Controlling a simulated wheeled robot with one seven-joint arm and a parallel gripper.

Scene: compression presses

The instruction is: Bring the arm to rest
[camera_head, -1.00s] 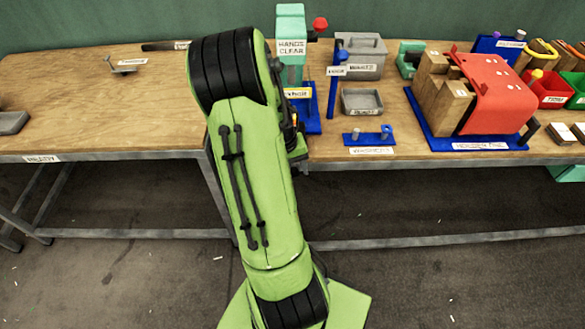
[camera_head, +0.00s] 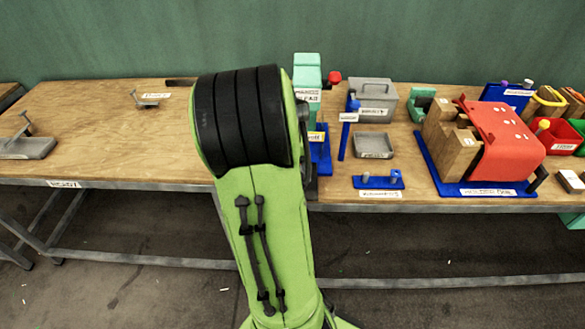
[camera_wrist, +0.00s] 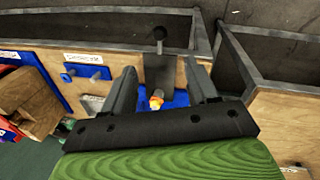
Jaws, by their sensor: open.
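My green arm with its black joint (camera_head: 240,120) stands folded up in the middle of the head view, in front of the bench. It hides my gripper there. In the wrist view my gripper (camera_wrist: 160,84) is open, with two dark fingers apart. Nothing is held between them. Beyond the fingers the bench shows, with a blue base, a small orange-yellow part (camera_wrist: 156,100) and a dark grey upright piece (camera_wrist: 160,72). The fingers overlap these in the picture; I cannot tell the exact gap.
A mint press (camera_head: 307,75) with a red knob stands just right of my arm, partly hidden. The left bench (camera_head: 110,125) is mostly clear.

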